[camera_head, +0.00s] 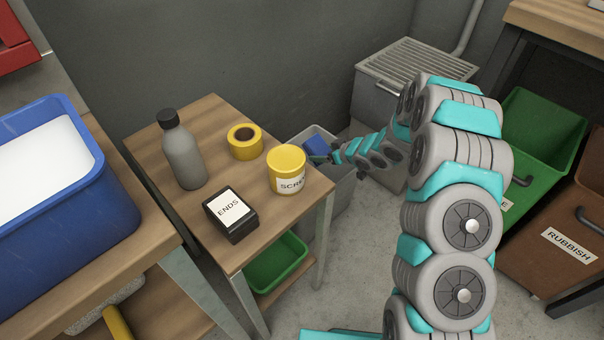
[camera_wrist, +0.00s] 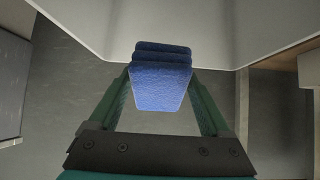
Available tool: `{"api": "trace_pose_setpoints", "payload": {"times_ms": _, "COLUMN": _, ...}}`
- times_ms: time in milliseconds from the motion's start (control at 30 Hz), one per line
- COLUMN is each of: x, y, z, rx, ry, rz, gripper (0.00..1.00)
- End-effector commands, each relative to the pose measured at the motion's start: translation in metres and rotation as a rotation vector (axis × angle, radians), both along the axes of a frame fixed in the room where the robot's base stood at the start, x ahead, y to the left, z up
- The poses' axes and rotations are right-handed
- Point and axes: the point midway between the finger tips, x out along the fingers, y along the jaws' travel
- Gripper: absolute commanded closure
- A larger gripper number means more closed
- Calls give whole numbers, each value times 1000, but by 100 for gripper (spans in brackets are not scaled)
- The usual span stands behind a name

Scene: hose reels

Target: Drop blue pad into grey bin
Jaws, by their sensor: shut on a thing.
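The blue pad (camera_head: 317,147) is small and dark blue in the head view. My gripper (camera_head: 333,154) is shut on it, with my arm reaching out to the back of the small table. In the wrist view the pad (camera_wrist: 160,80) sits between the two green fingers of my gripper (camera_wrist: 160,95). The grey bin (camera_head: 345,187) stands on the floor behind the table, partly hidden by the yellow tub and my arm. The pad shows at the bin's open top; its exact height over the rim is hard to tell. A pale wall, likely the bin's, shows in the wrist view (camera_wrist: 215,35).
The wooden table (camera_head: 255,245) holds a grey bottle (camera_head: 183,152), a yellow tape roll (camera_head: 245,141), a yellow tub (camera_head: 287,168) and a black box (camera_head: 230,215). A grated grey unit (camera_head: 415,62) stands behind. Green (camera_head: 535,140) and brown (camera_head: 560,210) bins are at right.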

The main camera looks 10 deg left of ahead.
Motion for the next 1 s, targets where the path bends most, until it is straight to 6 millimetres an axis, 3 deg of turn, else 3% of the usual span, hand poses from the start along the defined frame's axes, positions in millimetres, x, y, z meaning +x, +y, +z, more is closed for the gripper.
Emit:
{"api": "trace_pose_setpoints", "payload": {"times_ms": 267, "x": -6, "y": 7, "z": -5, "rx": 3, "ry": 0, "rz": 52, "gripper": 72}}
{"api": "trace_pose_setpoints", "payload": {"times_ms": 700, "x": -6, "y": 6, "z": -52, "rx": 3, "ry": 0, "rz": 49, "gripper": 72}}
{"api": "trace_pose_setpoints", "payload": {"times_ms": 1000, "x": -6, "y": 6, "z": -61, "rx": 2, "ry": -1, "rz": 49, "gripper": 72}}
